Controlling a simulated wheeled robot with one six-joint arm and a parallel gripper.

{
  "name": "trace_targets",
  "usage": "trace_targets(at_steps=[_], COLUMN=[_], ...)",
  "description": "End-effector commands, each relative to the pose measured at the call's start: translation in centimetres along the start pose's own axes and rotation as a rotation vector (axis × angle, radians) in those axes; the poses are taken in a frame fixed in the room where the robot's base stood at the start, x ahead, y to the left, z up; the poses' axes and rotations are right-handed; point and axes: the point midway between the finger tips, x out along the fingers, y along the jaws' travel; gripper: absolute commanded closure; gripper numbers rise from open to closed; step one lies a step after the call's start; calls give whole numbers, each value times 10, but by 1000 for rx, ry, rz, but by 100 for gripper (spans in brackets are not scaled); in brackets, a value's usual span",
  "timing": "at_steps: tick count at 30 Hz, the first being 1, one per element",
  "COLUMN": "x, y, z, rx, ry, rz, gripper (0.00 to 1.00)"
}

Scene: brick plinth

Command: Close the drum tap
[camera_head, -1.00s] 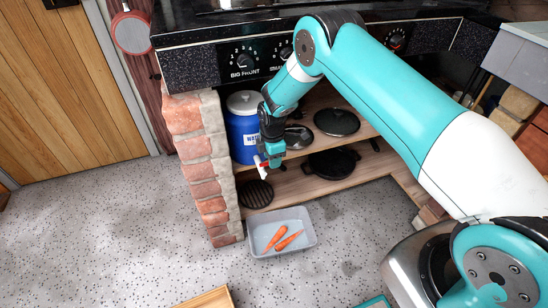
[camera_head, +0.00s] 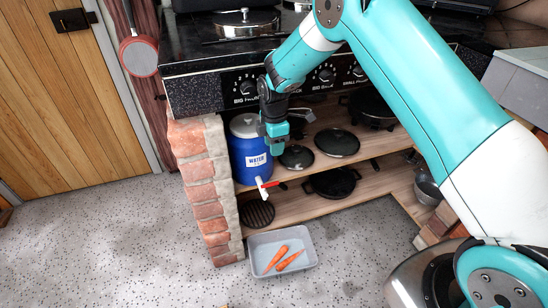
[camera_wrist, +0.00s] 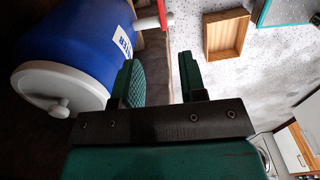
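The blue drum (camera_head: 243,158) has a white lid and a "WATER" label, and stands upright on the shelf beside the brick pillar. Its white tap (camera_head: 261,190) is low on the front, with a red handle (camera_head: 270,184) pointing sideways to the right across the spout. My gripper (camera_head: 277,150) is above the tap, to the right of the drum, apart from the handle. In the wrist view its two fingers (camera_wrist: 160,82) are spread with nothing between them. The drum (camera_wrist: 85,30) and part of the tap (camera_wrist: 148,23) show there at upper left.
A grey tray (camera_head: 252,252) with carrots (camera_head: 282,258) sits on the floor below the shelf. Black pans and lids (camera_head: 337,142) lie on the shelves to the right. The stove front (camera_head: 200,95) overhangs the drum. The floor at left is clear.

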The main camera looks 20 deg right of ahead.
Motion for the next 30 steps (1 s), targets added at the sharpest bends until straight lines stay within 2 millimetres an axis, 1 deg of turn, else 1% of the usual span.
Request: trace_targets(at_steps=[1,6,23,26,30], x=[-10,-23,-25,-29,-44], y=[1,0,0,-2,-8], z=[0,0,0,-1,-9], rx=[0,0,1,9,37], ry=[0,0,0,4,16], rz=[2,1,1,2,6], gripper=[62,62,62,62,62])
